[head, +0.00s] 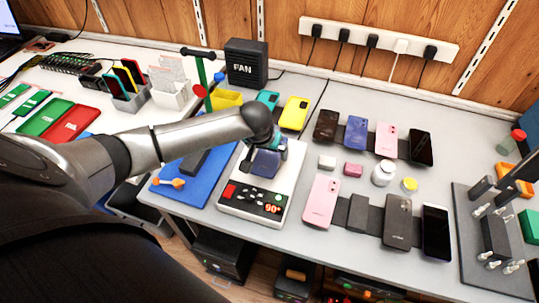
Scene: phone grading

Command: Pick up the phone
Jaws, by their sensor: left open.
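My left gripper (265,144) points down over a white device (231,197) with a red display reading about 90. The gripper is open. A dark blue phone (265,165) lies on the device just below it, partly hidden by the gripper; I cannot tell whether the fingers touch it. More phones lie on the table to the right: a brown one (326,126), a blue one (356,133), a pink one (387,140) and a black one (421,147) in the back row. A pink phone (321,202), a dark grey one (397,222) and a black one (436,233) lie in front.
A blue mat (168,193) with an orange-tipped tool (169,182) lies left of the device. A black FAN box (246,63) stands behind. A fixture plate with posts (468,258) fills the right end.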

